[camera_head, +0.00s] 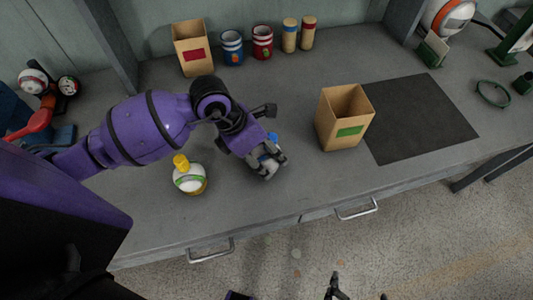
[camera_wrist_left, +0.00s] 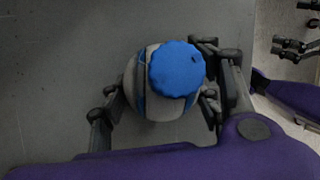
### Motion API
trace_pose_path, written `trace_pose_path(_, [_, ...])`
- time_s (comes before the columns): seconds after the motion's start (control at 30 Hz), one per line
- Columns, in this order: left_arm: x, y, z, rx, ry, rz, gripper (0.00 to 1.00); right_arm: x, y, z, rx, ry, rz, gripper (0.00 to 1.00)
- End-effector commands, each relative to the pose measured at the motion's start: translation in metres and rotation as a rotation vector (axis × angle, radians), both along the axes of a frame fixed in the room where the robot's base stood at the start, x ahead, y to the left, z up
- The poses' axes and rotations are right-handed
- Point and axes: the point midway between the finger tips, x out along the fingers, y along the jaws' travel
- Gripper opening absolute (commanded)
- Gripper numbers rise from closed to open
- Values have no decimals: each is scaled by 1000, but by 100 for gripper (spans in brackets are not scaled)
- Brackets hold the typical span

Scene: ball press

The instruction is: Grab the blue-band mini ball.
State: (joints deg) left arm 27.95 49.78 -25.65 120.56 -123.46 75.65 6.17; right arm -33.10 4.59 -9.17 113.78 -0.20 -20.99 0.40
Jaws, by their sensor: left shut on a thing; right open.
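The blue-band mini ball (camera_wrist_left: 140,85) is pale with blue bands and a round blue knob on top. In the left wrist view it sits between the fingers of my left gripper (camera_wrist_left: 157,92), which is shut on it. In the head view my left gripper (camera_head: 268,161) is over the grey counter, and only a bit of the ball's blue knob (camera_head: 273,137) shows clearly behind the wrist. I cannot tell whether the ball touches the counter. My right gripper (camera_head: 358,289) is open at the bottom edge of the head view, away from the counter.
A green-band ball with a yellow knob (camera_head: 189,180) stands left of my left gripper. A green-label box (camera_head: 340,128) stands to the right, beside a dark mat (camera_head: 420,120). A red-label box (camera_head: 193,50), cans and cylinders line the back. The front counter strip is clear.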

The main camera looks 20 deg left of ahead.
Motion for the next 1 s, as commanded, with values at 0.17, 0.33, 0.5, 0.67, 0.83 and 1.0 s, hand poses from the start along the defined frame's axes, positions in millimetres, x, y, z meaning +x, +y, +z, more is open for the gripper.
trace_pose_path(0.17, [0, 0, 0, 0, 0, 0, 31, 0, 1, 0, 1, -1, -1, 100])
trace_pose_path(0.33, [0, 0, 3, 0, -2, 0, 31, 1, 1, 0, 1, -1, -1, 100])
trace_pose_path(0.5, [1, 0, 17, 1, -4, -1, 31, 1, 1, 1, 1, -3, -1, 100])
trace_pose_path(0.67, [-9, -3, 44, 0, -4, -5, 31, 2, 1, 2, 1, -4, -1, 100])
trace_pose_path(0.83, [-43, -13, 86, -1, -7, -7, 30, 2, 1, 3, 2, -4, -1, 100])
trace_pose_path(1.0, [-88, -26, 112, -1, -3, -5, 30, 7, 1, 11, 3, -15, -1, 100])
